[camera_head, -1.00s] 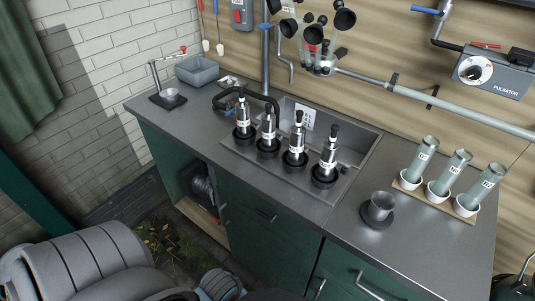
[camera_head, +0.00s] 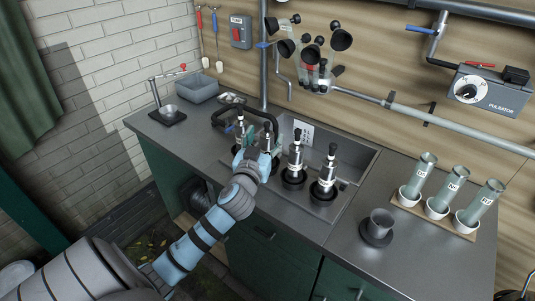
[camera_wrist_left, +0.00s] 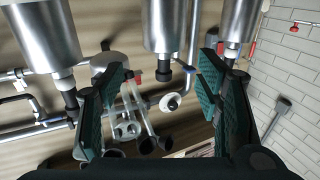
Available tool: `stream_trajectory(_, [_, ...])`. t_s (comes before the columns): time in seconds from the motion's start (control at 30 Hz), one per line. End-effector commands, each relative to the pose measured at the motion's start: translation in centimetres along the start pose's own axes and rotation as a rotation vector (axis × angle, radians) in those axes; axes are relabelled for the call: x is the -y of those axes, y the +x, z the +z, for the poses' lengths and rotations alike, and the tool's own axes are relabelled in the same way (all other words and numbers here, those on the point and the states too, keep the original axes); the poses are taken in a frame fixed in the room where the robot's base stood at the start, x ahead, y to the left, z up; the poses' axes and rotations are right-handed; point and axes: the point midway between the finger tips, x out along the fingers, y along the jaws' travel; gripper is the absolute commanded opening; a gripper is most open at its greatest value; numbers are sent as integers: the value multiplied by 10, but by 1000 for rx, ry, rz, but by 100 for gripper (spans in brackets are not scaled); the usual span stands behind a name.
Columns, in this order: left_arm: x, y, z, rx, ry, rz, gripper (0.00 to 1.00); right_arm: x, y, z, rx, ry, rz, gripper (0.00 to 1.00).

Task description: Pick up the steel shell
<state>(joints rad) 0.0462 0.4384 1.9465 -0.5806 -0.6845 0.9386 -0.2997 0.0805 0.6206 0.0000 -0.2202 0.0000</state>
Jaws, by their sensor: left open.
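Several steel shells with black tops stand in black holders along the front of the sink. The third (camera_head: 295,164) and fourth (camera_head: 326,174) stand clear to the right of my left gripper (camera_head: 252,157). The first and second are partly hidden behind that gripper and its hand. In the left wrist view, which looks upside down, a steel shell (camera_wrist_left: 164,24) shows between and beyond the open fingers of my left gripper (camera_wrist_left: 163,76). Other shells show to its left (camera_wrist_left: 38,32) and right (camera_wrist_left: 240,20). The fingers hold nothing. My right gripper is not in view.
The sink (camera_head: 350,160) lies behind the shells. A dark cup on a saucer (camera_head: 378,228) and a wooden rack (camera_head: 446,224) with labelled tubes in white cups stand to the right. A grey tub (camera_head: 197,88) stands at the back left. A black curved pipe (camera_head: 262,106) rises near the left shells.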

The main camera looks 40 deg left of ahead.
Motion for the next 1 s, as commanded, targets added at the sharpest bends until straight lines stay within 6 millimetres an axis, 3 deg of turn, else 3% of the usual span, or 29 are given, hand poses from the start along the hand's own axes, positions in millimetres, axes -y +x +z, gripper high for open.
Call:
stream_trajectory(0.23, [5,44,0,0,0,-2,59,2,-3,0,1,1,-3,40])
stream_trajectory(0.47, [5,49,0,1,0,0,59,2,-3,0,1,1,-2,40])
stream_trajectory(0.83, [4,48,1,2,0,0,1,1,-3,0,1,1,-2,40])
stream_trajectory(1.0, [4,48,1,2,0,0,0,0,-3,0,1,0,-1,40])
